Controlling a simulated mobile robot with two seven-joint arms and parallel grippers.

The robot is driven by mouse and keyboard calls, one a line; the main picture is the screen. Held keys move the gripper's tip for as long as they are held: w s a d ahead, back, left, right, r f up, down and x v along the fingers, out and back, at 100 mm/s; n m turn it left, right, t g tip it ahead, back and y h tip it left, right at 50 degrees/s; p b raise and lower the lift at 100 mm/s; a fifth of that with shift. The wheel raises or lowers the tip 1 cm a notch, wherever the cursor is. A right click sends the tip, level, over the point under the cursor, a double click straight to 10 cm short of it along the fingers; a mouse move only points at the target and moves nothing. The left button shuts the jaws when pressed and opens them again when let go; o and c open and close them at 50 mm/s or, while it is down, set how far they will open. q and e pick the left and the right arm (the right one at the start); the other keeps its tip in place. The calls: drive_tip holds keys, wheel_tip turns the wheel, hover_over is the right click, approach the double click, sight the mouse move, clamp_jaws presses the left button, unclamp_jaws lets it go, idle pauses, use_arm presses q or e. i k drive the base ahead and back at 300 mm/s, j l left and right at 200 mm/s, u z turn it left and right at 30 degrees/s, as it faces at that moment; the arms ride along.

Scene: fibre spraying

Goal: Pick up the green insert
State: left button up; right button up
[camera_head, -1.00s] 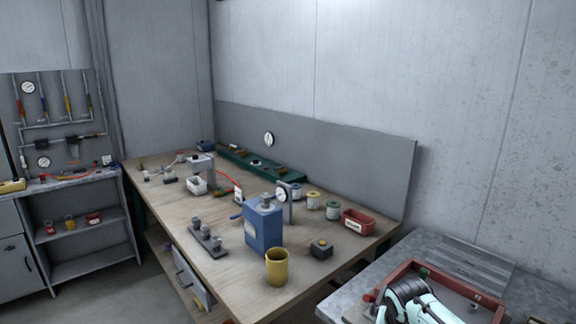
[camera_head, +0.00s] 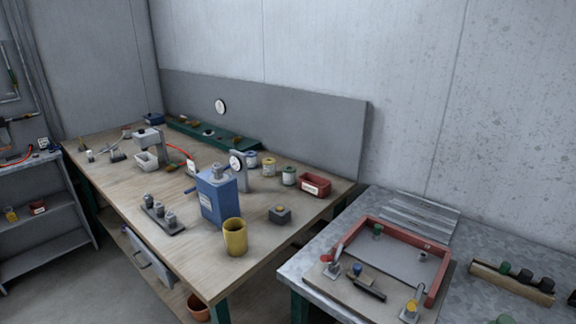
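Three small green pieces show, and I cannot tell which of them is the green insert. One small green piece (camera_head: 377,231) stands at the back left inside the red frame on the grey metal table. A green-topped piece (camera_head: 506,267) sits at the left end of a row of dark pieces on a wooden block at the right. Another green piece (camera_head: 503,319) is cut off by the bottom edge. Neither of my grippers is in view.
The red frame (camera_head: 436,282) stands on the grey table (camera_head: 300,262), with a board of small fittings at its front. The wooden block (camera_head: 492,279) lies to its right. A wooden workbench at left holds a blue container (camera_head: 217,198), yellow cup (camera_head: 235,237) and red bin (camera_head: 314,184).

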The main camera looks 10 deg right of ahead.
sight(505, 268)
drive_tip(key=z, duration=1.95)
